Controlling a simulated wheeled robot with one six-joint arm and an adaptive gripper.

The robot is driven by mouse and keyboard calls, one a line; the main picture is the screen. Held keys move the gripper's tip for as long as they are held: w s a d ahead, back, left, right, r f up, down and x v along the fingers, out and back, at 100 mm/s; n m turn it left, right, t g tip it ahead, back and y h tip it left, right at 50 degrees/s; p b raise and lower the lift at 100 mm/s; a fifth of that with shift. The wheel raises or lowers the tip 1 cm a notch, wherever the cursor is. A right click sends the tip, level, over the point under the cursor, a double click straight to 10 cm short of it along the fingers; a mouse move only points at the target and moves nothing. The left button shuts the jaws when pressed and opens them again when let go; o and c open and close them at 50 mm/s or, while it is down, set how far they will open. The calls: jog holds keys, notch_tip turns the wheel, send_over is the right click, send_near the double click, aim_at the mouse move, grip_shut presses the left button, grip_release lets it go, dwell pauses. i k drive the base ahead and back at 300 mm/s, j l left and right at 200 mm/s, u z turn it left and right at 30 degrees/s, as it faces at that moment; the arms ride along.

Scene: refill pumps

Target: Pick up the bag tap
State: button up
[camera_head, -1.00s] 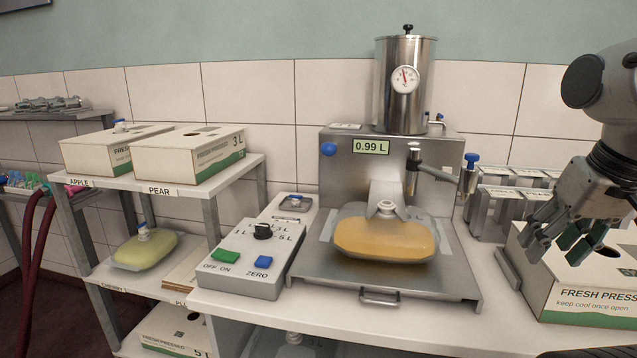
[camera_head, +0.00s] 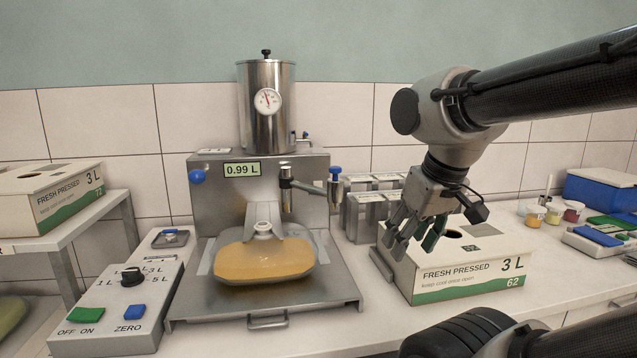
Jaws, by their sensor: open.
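A small blue-and-white piece, which looks like the bag tap (camera_head: 170,234), sits in a small metal dish on the counter, left of the filling machine. It is too small to make out in detail. A clear bag of orange juice (camera_head: 264,262) lies on the machine's plate, its pale neck (camera_head: 263,229) under the machine's bracket. My gripper (camera_head: 415,238) is open and empty. Its fingers point down in front of or above the left part of a 3 L box (camera_head: 470,278), well to the right of the dish. I cannot tell whether they touch the box.
The steel filling machine (camera_head: 315,178), reading 0.99 L, with its side arm and blue knob, stands between the dish and my gripper. A control box (camera_head: 110,300) is in front of the dish. Metal racks (camera_head: 365,215) stand behind. Small cups (camera_head: 552,213) are at right.

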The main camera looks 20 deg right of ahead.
aim_at(171, 237)
jog(key=i+j, duration=0.1)
jog(key=j, duration=0.95)
jog(key=i+j, duration=0.15)
jog(key=j, duration=0.35)
jog(key=j+u, duration=0.1)
jog(key=j, duration=0.45)
jog(key=i+j, duration=0.15)
jog(key=j, duration=0.35)
